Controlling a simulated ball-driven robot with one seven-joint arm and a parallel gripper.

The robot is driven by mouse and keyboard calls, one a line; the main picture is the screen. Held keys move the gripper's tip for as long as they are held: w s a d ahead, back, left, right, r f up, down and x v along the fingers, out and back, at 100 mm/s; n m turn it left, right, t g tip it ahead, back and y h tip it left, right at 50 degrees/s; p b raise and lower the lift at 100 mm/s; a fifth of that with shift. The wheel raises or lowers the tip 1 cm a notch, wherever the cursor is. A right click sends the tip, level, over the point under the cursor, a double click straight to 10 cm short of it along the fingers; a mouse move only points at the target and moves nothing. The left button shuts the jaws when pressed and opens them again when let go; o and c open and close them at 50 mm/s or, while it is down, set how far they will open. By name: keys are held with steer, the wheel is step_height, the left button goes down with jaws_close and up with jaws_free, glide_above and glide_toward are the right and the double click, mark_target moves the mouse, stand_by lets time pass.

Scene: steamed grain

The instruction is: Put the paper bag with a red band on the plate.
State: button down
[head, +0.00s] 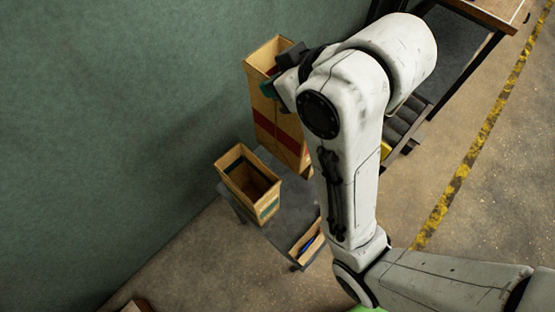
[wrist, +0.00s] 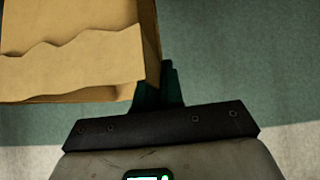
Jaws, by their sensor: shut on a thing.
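The tall tan paper bag with a red band (head: 277,125) is upright near the green wall in the head view, behind the small grey table's back part. My gripper (head: 268,88) is shut on its upper edge. In the wrist view the bag (wrist: 85,75) fills the upper left, with a wavy top edge, and a dark finger of my gripper (wrist: 160,85) is against its side. I cannot tell whether the bag's bottom touches the table or hangs above it. I cannot make out a plate in either view.
A shorter open bag with a green band (head: 247,184) stands on the grey table (head: 290,205). A small open box (head: 307,242) with a blue item sits at its front corner. A dark-framed bench (head: 455,60) stands at upper right. The floor right of the yellow line is clear.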

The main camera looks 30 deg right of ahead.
steer(key=shift+s+f, duration=0.1)
steer(key=shift+f, duration=0.75)
step_height(320, 180, down, 25)
steer(key=b, duration=0.1)
steer(key=shift+b, duration=0.4)
steer(key=shift+f, duration=0.1)
steer(key=c, duration=1.7)
jaws_free()
steer(key=shift+f, duration=0.1)
steer(key=o, duration=0.4)
steer(key=shift+o, duration=0.2)
